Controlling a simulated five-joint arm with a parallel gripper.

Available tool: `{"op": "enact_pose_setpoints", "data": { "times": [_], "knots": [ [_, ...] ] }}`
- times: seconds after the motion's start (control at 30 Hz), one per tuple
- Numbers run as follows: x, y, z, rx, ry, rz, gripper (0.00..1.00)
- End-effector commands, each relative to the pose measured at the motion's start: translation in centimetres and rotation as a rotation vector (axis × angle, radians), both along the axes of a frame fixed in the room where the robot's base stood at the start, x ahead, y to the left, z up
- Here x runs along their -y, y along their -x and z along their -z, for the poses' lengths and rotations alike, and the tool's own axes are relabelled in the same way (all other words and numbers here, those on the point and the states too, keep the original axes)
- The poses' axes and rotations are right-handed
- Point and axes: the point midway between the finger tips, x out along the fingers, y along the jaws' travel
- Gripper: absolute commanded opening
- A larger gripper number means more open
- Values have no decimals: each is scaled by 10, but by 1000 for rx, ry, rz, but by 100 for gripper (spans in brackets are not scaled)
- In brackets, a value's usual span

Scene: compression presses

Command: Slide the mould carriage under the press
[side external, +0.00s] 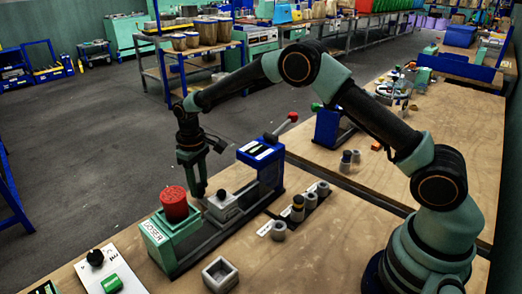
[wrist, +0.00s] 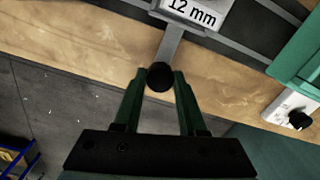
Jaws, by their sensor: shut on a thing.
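The mould carriage (side external: 224,206) is a grey block on a rail, standing between the green housing (side external: 172,236) and the blue press (side external: 262,160). Its "12 mm" label (wrist: 192,12) shows at the top of the wrist view. A grey handle bar (wrist: 171,44) runs from it to a round black knob (wrist: 160,77). My gripper (wrist: 159,82) is shut on that knob, one green finger on each side. In the side view my gripper (side external: 199,192) points down at the carriage's far side. The carriage is beside the press, not beneath its head.
A red button (side external: 174,203) tops the green housing. The press has a lever with a red knob (side external: 292,117). Several grey cylinders (side external: 310,198) stand in front of the press. A hollow grey block (side external: 220,274) and a white control panel (side external: 110,272) are on the near bench.

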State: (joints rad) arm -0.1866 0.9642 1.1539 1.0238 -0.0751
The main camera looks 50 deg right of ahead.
Motion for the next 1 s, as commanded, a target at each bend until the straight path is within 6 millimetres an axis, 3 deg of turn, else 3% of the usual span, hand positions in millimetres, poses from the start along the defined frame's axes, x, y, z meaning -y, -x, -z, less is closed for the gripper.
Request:
{"op": "enact_pose_setpoints", "data": {
  "times": [0.77,0.87,1.0],
  "knots": [
    [2,-1,-2,1,0,1,0],
    [16,-1,-2,2,-1,4,0],
    [54,-2,-2,2,-1,8,0]
  ]
}}
